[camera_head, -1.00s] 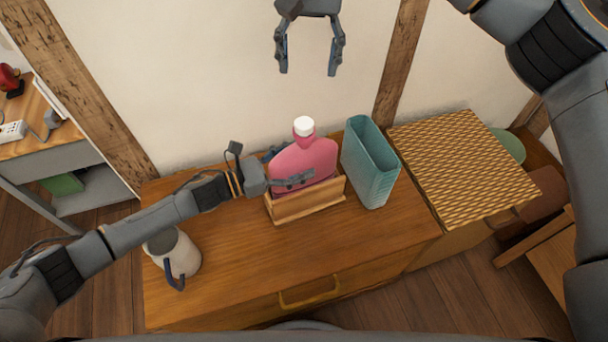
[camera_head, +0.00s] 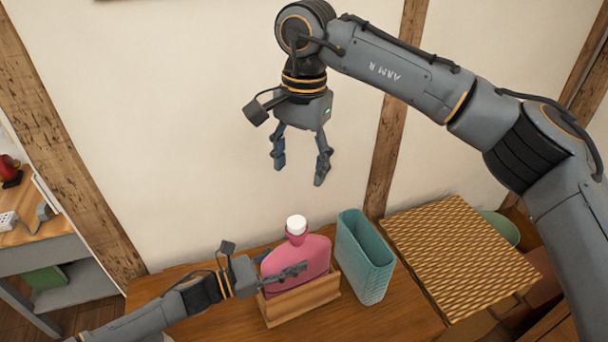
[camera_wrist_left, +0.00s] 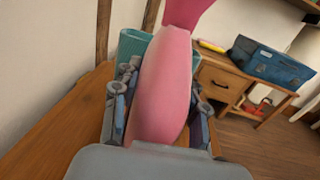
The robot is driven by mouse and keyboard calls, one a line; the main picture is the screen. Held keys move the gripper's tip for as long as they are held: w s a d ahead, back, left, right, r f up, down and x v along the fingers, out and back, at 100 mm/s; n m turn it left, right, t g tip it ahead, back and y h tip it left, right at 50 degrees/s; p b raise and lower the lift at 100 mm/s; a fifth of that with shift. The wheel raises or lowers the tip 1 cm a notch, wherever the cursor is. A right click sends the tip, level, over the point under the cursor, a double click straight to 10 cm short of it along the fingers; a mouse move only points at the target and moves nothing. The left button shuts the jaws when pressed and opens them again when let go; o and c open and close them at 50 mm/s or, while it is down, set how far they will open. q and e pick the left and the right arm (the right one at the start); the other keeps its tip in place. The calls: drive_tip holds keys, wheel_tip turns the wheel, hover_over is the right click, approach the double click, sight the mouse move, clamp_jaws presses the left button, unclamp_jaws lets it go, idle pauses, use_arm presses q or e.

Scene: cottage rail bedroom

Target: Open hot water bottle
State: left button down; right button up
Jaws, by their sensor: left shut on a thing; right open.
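The pink hot water bottle (camera_head: 309,256) stands upright in a small wooden holder (camera_head: 303,300) on the dresser, with its white cap (camera_head: 296,224) on its neck. My left gripper (camera_head: 286,272) is shut on the bottle's body from the left side. In the left wrist view the pink body (camera_wrist_left: 162,88) sits between the two fingers, and the cap is out of frame. My right gripper (camera_head: 297,172) is open and empty, pointing down in the air above the cap, clearly apart from it.
A teal ribbed bin (camera_head: 365,258) stands just right of the bottle. A woven-topped box (camera_head: 460,255) is further right. The wooden dresser top (camera_head: 390,318) is bare in front. The wall is close behind. In the left wrist view a blue toolbox (camera_wrist_left: 268,62) sits on a distant desk.

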sight(297, 221)
drive_tip(key=f+n, duration=0.4)
drive_tip(key=n, duration=0.3)
drive_tip(key=f+n, duration=0.5)
drive_tip(key=n, duration=0.3)
drive_tip(key=f+n, duration=0.4)
drive_tip(key=n, duration=0.4)
drive_tip(key=shift+a+f+y, duration=0.15)
drive_tip(key=shift+a+y, duration=0.15)
drive_tip(key=shift+y, duration=0.1)
idle(0.6)
